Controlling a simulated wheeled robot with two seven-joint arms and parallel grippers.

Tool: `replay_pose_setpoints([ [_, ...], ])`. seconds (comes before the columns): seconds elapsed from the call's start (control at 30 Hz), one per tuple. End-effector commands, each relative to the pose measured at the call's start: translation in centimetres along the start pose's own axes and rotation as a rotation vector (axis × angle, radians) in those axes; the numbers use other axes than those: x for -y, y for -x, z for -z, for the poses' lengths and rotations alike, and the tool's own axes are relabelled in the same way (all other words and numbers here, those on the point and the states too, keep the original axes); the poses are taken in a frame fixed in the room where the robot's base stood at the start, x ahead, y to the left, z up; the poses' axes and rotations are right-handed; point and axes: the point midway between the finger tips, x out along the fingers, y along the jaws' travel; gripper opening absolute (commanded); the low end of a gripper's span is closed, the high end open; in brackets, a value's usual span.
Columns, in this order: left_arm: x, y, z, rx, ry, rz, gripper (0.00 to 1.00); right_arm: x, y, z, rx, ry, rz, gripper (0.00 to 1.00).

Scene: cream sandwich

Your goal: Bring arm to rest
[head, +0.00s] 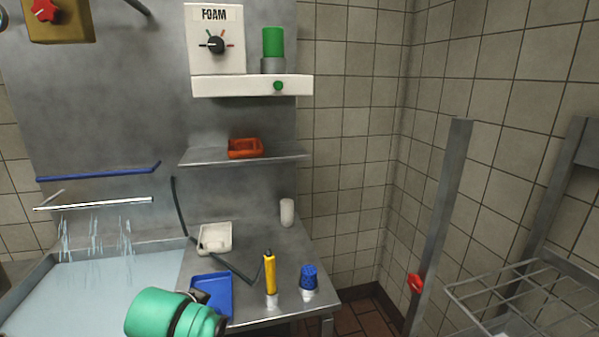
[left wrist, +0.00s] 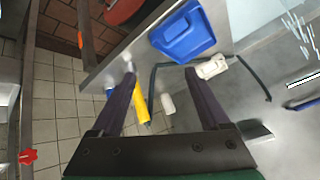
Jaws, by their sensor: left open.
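My left arm's teal link (head: 165,312) shows at the bottom of the head view, over the front of the steel counter. The gripper's fingers cannot be made out there. In the left wrist view my left gripper (left wrist: 160,73) is open, with its two dark fingers wide apart and nothing held. The yellow spray handle (left wrist: 141,103) and a white cylinder (left wrist: 167,103) show between the fingers, farther off. My right arm and gripper are in neither view.
The counter (head: 255,250) holds a blue tray (head: 217,287), a white container (head: 215,238), a yellow hose handle (head: 270,273) and a blue-topped item (head: 308,278). A water-filled sink (head: 95,290) is left. An orange dish (head: 245,148) sits on the shelf. A wire rack (head: 520,295) stands right.

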Motion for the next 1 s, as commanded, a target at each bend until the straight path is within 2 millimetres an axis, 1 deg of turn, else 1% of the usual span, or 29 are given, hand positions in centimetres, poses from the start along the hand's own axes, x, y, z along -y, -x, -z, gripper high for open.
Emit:
replay_pose_setpoints([
  [0.03, -1.0, -0.8, -3.9, 0.056, 0.031, -0.029, 0.79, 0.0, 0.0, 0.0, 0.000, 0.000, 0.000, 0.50],
  [0.07, -1.5, -1.1, -5.8, 0.082, 0.049, -0.042, 0.79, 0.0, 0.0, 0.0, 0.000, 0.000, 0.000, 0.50],
  [0.1, -2.2, -1.3, -8.1, 0.114, 0.073, -0.059, 0.79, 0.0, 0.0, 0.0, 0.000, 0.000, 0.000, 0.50],
  [0.17, -3.0, -1.4, -11.1, 0.158, 0.102, -0.079, 0.79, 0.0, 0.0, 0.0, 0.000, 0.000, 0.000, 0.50],
  [0.2, -3.5, -1.3, -13.0, 0.186, 0.119, -0.090, 0.79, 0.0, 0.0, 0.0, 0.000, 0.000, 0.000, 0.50],
  [0.3, -4.6, -0.8, -16.9, 0.246, 0.156, -0.113, 0.79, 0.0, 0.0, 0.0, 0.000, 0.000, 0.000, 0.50],
  [0.4, -5.6, 0.0, -20.3, 0.303, 0.187, -0.131, 0.79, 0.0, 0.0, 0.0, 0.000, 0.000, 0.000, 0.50],
  [0.57, -6.9, 1.7, -24.9, 0.384, 0.230, -0.155, 0.79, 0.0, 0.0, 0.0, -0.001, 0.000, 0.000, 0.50],
  [0.7, -8.1, -2.4, -27.0, 0.405, 0.229, -0.162, 0.79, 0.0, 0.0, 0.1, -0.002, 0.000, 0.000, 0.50],
  [0.77, -8.7, -4.1, -28.1, 0.414, 0.227, -0.165, 0.79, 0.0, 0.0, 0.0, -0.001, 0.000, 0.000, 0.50],
  [0.87, -9.8, -7.0, -30.4, 0.431, 0.223, -0.171, 0.79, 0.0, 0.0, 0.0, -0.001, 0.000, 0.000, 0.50],
  [0.97, -11.2, -9.9, -33.4, 0.451, 0.219, -0.177, 0.79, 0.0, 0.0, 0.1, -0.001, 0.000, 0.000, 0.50],
  [1.0, -11.8, -11.1, -34.9, 0.459, 0.217, -0.179, 0.79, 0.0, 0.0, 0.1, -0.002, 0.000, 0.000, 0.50],
])
